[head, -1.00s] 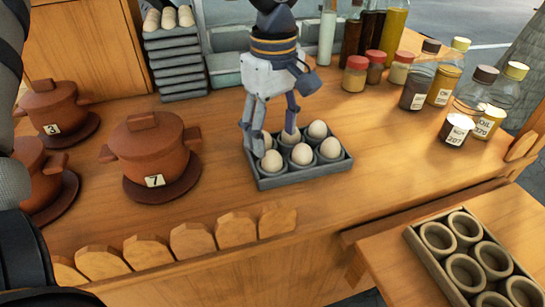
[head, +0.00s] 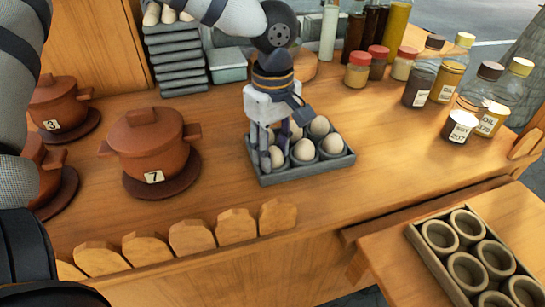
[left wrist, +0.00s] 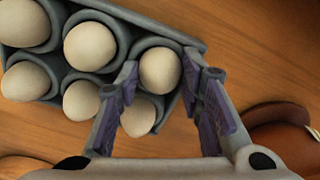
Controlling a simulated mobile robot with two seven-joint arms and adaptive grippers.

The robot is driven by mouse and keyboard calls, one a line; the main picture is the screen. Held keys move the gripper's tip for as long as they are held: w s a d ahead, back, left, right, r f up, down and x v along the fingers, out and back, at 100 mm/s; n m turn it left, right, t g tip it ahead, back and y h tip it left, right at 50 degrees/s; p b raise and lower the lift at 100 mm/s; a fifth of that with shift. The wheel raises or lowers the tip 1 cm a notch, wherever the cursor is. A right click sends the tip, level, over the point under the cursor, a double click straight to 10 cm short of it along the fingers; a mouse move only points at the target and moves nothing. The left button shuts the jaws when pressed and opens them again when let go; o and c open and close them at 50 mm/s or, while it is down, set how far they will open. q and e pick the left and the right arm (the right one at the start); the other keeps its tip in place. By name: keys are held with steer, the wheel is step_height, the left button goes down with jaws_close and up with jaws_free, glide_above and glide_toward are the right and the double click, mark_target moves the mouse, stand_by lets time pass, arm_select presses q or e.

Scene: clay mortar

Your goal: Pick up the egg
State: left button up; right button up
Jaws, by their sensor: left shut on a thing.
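The white egg (head: 276,157) sits in the front-left cup of a grey egg tray (head: 308,171) on the wooden counter. It also shows in the left wrist view (left wrist: 160,71) between the fingertips. My left gripper (head: 273,152) points down over the left end of the tray and is shut on this egg, still at cup level. In the left wrist view, my left gripper (left wrist: 160,68) has one purple-padded finger on each side. Another egg (left wrist: 138,117) lies just behind, partly covered by the finger. My right gripper is not in view.
Other eggs (head: 303,150) fill neighbouring cups close to the fingers. A lidded clay pot (head: 150,148) marked 7 stands to the left. Jars and bottles (head: 420,85) stand at the back right. A tray of empty clay cups (head: 466,270) is at the lower right. The counter right of the eggs is clear.

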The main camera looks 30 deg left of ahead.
mark_target(271, 149)
arm_select(q)
steer(key=shift+f, duration=0.1)
